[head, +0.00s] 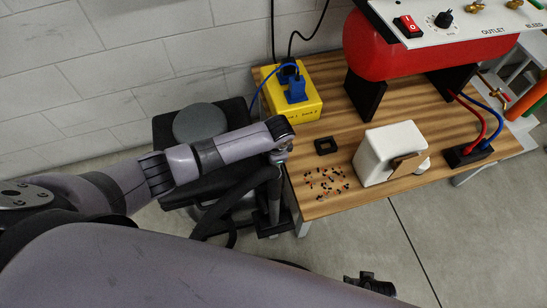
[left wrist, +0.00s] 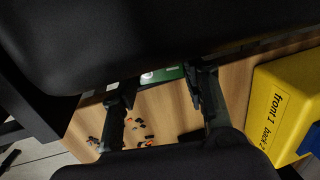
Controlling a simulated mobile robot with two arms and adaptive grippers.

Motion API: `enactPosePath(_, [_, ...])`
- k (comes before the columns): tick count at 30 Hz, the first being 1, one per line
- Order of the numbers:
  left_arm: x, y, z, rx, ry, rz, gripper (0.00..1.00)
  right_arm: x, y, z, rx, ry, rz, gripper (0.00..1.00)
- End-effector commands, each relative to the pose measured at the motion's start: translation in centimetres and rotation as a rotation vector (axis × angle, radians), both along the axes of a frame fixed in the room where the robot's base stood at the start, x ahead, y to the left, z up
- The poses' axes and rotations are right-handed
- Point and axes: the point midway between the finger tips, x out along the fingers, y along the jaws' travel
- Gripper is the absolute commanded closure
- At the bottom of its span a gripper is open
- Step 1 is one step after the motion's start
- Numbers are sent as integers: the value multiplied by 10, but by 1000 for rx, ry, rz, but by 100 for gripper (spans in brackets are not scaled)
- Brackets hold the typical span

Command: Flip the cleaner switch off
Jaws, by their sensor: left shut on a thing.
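A black, boxy machine with a round grey top (head: 200,122), seemingly the cleaner, stands on the floor left of the bench. I cannot make out a switch on it. A black tube (head: 273,195) stands upright at the bench's left end. My left gripper (head: 281,150) is at the tube's top and seems shut on it; the grip itself is mostly hidden. In the left wrist view its fingers (left wrist: 160,100) show apart, between large black shapes. A black part at the bottom edge, possibly my right gripper (head: 370,284), is too unclear to read.
The wooden bench (head: 335,190) holds a yellow socket box (head: 313,101) with blue plugs, a white box (head: 378,150), scattered small bits (head: 326,184) and a red tank (head: 385,55). A red rocker switch (head: 407,26) sits on the white panel. Floor is open at lower right.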

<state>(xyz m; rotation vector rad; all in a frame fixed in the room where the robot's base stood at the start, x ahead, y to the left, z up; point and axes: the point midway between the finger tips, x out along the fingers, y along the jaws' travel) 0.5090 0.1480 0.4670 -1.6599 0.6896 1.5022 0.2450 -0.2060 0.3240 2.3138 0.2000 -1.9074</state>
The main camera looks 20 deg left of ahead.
Motion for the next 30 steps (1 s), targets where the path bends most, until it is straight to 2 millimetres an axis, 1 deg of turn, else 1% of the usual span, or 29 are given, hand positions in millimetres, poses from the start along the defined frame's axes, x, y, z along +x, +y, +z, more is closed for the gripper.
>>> enactPosePath(8, [0,1,-1,3,0,-1,86,0,0,0,0,-1,0,60])
enactPosePath(9, [0,1,-1,2,0,-1,57,0,0,0,0,-1,0,60])
enactPosePath(17, [0,0,0,2,0,-1,40,0,0,0,0,-1,0,60])
enactPosePath(18, [0,0,0,2,0,-1,38,0,0,0,-1,-1,0,60])
enactPosePath(26, [0,0,0,1,-1,-1,38,0,0,0,1,1,0,60])
enactPosePath(30, [-1,-1,7,0,-1,-1,38,0,1,0,1,2,0,60])
